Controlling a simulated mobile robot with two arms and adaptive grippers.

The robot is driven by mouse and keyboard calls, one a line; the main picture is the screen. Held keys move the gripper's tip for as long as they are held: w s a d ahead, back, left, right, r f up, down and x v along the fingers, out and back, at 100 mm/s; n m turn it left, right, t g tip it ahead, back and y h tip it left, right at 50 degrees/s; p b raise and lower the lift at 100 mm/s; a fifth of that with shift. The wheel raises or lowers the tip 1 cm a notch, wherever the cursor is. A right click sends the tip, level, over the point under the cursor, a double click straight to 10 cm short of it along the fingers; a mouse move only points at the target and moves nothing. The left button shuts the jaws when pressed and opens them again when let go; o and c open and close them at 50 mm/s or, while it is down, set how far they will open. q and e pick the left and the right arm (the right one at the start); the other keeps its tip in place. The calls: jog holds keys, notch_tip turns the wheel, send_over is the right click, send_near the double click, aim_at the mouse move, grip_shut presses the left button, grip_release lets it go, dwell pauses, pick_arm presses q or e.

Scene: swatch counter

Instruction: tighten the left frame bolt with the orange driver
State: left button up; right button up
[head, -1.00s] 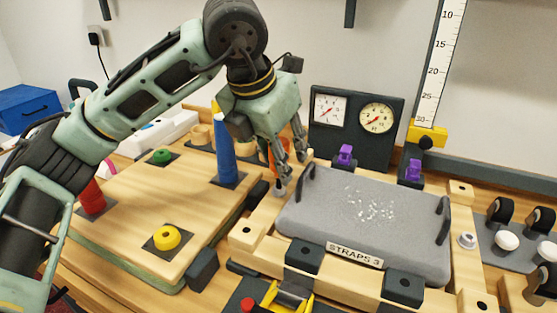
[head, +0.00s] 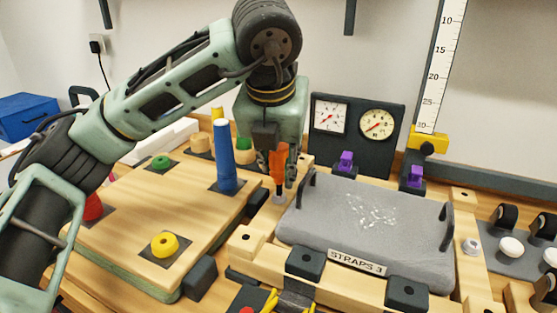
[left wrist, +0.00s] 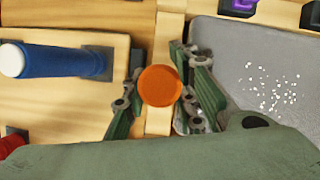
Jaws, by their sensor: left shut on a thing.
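My left gripper (head: 277,172) points down at the left side of the wooden frame. It is shut on the orange driver (head: 280,158), which stands upright between the fingers. In the left wrist view the round orange end of the driver (left wrist: 160,86) sits between both fingers. The driver's dark shaft reaches down to the light grey left frame bolt (head: 279,199) and appears to meet it. The exact contact is too small to tell. My right gripper is in neither view.
A grey tray (head: 340,235) labelled STRAPS 3 lies right of the driver. A blue cone (head: 224,160) stands on the wooden board (head: 125,220) to the left. Another grey bolt (head: 472,247) sits on the frame's right side. Two gauges (head: 357,122) stand behind.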

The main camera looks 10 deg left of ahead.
pick_arm(q)
grip_shut()
jog(key=shift+m+h, duration=0.4)
jog(key=shift+m, duration=0.4)
jog(key=m+h, duration=0.1)
jog(key=m, duration=0.1)
jog(key=shift+m, duration=0.4)
jog(key=shift+r+m+h+p, duration=0.1)
jog(key=shift+m+h+p, duration=0.35)
jog(key=shift+m, duration=0.75)
jog(key=shift+w+r, duration=0.1)
jog(key=shift+r, duration=0.35)
jog(key=shift+d+r+p, duration=0.1)
jog(key=shift+r+p, duration=0.2)
jog(key=shift+p, duration=0.15)
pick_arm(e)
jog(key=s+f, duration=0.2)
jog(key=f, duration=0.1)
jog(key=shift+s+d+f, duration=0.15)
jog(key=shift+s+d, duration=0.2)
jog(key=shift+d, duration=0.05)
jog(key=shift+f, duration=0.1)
pick_arm(q)
jog(key=shift+r+g+p, duration=0.3)
jog(key=shift+r+p, duration=0.05)
jog(key=shift+r, duration=0.1)
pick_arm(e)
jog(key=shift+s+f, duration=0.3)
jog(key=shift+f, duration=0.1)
